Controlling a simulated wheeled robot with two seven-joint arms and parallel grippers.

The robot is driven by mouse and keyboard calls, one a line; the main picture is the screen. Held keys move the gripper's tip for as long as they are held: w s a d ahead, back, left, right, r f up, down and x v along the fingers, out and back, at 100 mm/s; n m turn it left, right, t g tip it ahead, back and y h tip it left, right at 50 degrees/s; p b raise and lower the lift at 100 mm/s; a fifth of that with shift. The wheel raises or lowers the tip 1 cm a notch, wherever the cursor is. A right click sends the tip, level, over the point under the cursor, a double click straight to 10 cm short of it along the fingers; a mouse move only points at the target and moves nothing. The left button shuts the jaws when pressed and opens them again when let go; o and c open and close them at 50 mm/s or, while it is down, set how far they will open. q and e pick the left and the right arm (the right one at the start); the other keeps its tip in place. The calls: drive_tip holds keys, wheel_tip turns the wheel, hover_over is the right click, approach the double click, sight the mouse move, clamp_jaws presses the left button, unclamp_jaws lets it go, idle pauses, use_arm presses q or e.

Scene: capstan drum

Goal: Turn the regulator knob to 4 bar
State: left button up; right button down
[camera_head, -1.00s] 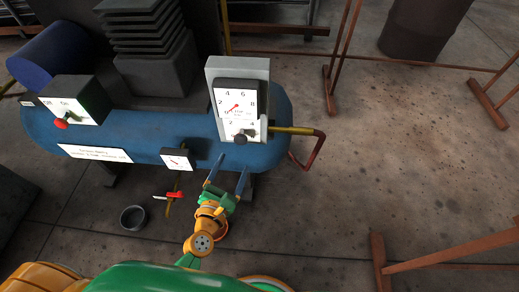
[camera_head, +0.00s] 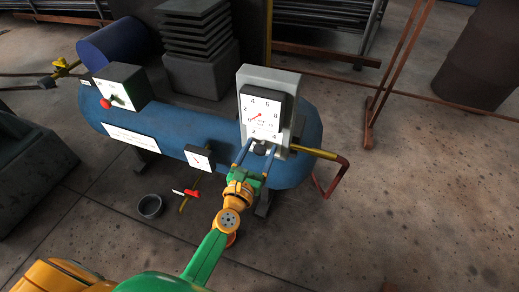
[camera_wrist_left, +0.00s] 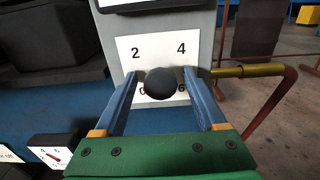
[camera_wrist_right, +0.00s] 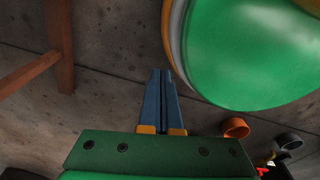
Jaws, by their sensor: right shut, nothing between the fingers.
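The regulator knob (camera_head: 260,148) is a dark round knob low on the grey panel of the blue tank. In the left wrist view the knob (camera_wrist_left: 160,84) sits before a white scale plate (camera_wrist_left: 128,46) marked 0, 2, 4, 6; no pointer mark shows on it. My left gripper (camera_head: 256,152) is open, one finger on each side of the knob, with small gaps visible. Above it, the pressure gauge (camera_head: 265,105) has a red needle pointing lower left, near the low end. My right gripper (camera_wrist_right: 160,74) is shut and empty above the floor.
The blue tank (camera_head: 225,135) carries a switch box (camera_head: 122,88) with a red knob and a small gauge (camera_head: 199,158). A red-handled valve (camera_head: 190,193) sits below. A yellow pipe (camera_head: 312,152) leaves the tank at right. A dark cup (camera_head: 150,206) stands on the floor.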

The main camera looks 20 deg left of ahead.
use_arm(q)
clamp_jaws()
use_arm(e)
drive_tip(key=shift+d, duration=0.4)
use_arm(q)
drive_tip(key=shift+m, duration=0.3)
